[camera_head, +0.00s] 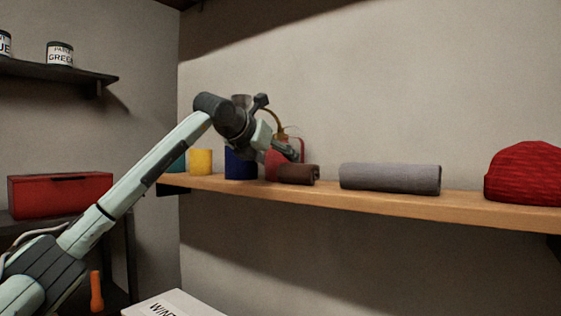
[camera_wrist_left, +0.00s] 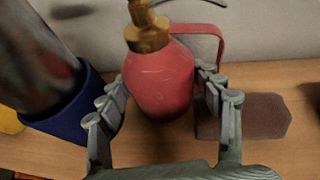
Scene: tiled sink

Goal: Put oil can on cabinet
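The red oil can (camera_head: 272,168) with a brass neck stands on the wooden shelf, partly hidden behind my left gripper in the head view. In the left wrist view the oil can (camera_wrist_left: 162,80) stands upright, its red handle to the right. My left gripper (camera_wrist_left: 163,95) is open, with one finger on each side of the can's body; I cannot tell whether either finger touches it. In the head view my left gripper (camera_head: 281,150) comes down over the can from the left. My right gripper is not in view. I cannot tell for sure which piece is the cabinet.
A blue cup (camera_head: 240,165) and a yellow one (camera_head: 201,161) stand left of the can. A grey roll (camera_head: 390,178) and red knit cap (camera_head: 525,175) lie further right. A red toolbox (camera_head: 60,195) sits on dark furniture at left.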

